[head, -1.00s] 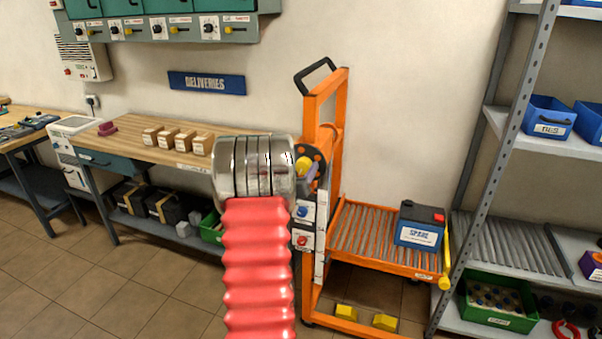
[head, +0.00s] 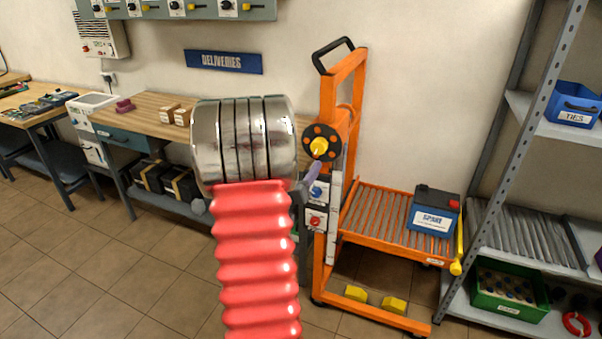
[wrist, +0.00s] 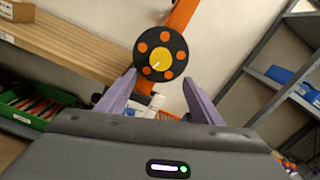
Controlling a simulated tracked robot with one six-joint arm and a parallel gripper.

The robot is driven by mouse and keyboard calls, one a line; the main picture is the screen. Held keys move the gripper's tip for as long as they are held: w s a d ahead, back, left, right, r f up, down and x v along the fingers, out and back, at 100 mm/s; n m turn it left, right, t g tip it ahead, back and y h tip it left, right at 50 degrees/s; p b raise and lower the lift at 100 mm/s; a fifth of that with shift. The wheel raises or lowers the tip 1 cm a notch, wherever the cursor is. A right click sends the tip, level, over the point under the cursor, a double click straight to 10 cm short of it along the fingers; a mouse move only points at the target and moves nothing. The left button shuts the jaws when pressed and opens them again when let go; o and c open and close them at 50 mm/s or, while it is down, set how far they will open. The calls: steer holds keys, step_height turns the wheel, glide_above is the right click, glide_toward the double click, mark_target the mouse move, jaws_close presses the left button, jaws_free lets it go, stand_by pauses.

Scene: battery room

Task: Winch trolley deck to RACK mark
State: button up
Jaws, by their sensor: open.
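The orange winch trolley (head: 329,200) stands upright against the wall, right of my arm in the head view. Its roller deck (head: 380,214) carries a blue SPARE battery (head: 433,212) and sits about level with the rack's lower shelf. The winch hub (head: 321,142) is a black disc with orange spots and a yellow centre. It also shows in the wrist view (wrist: 160,56), just beyond and between the fingertips. My gripper (wrist: 158,88) is open, its two purple fingers apart with nothing between them. In the head view my arm hides most of it. No RACK mark is readable.
The grey rack (head: 510,155) stands right of the trolley, with a blue TIES bin (head: 573,105) and a green bin (head: 508,297). A workbench (head: 150,120) is on the left. Yellow blocks (head: 394,305) lie on the trolley's base. Floor is clear at front left.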

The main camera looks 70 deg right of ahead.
steer(key=shift+a, duration=0.7)
